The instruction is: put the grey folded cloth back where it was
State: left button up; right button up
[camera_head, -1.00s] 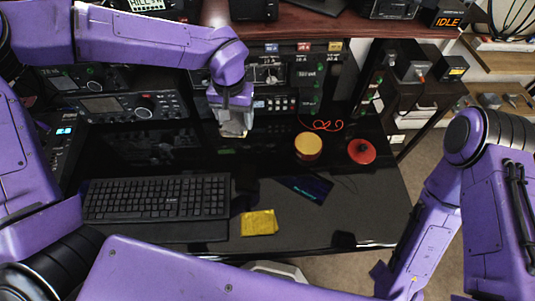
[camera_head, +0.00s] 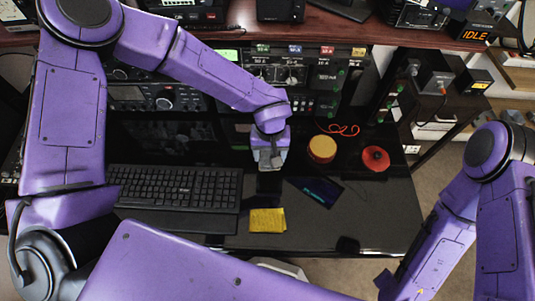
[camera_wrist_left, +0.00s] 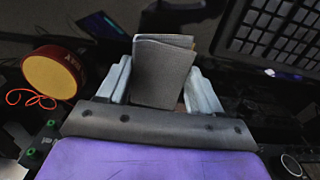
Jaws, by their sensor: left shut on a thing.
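The grey folded cloth (camera_wrist_left: 163,72) is upright between the fingers of my left gripper (camera_wrist_left: 163,90) in the left wrist view. The gripper is shut on it. In the head view my left gripper (camera_head: 270,160) is over the black desk, just right of the keyboard (camera_head: 178,188) and left of the yellow-topped red cylinder (camera_head: 322,148). Only a small grey part of the cloth shows there. Whether its lower edge touches the desk cannot be told. My right arm stands at the right; its gripper is not seen.
A yellow note (camera_head: 267,220) lies near the desk's front. A dark card with blue text (camera_head: 318,191) and a red round button (camera_head: 375,158) are to the right. A red cord (camera_head: 340,129) curls behind the cylinder. Radio gear lines the back. The front right desk is mostly clear.

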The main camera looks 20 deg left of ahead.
aim_at(268, 156)
pick_arm(q)
jog(key=f, duration=0.1)
jog(key=w+f, duration=0.1)
jog(key=f, duration=0.1)
jog(key=a+f+p, duration=0.1)
jog(key=shift+w+f, duration=0.4)
jog(key=shift+f, duration=0.4)
jog(key=shift+f, duration=0.15)
jog(key=o, duration=0.9)
notch_tip(268, 156, up, 12)
jog(key=shift+r+b, duration=0.2)
jog(key=shift+b, duration=0.25)
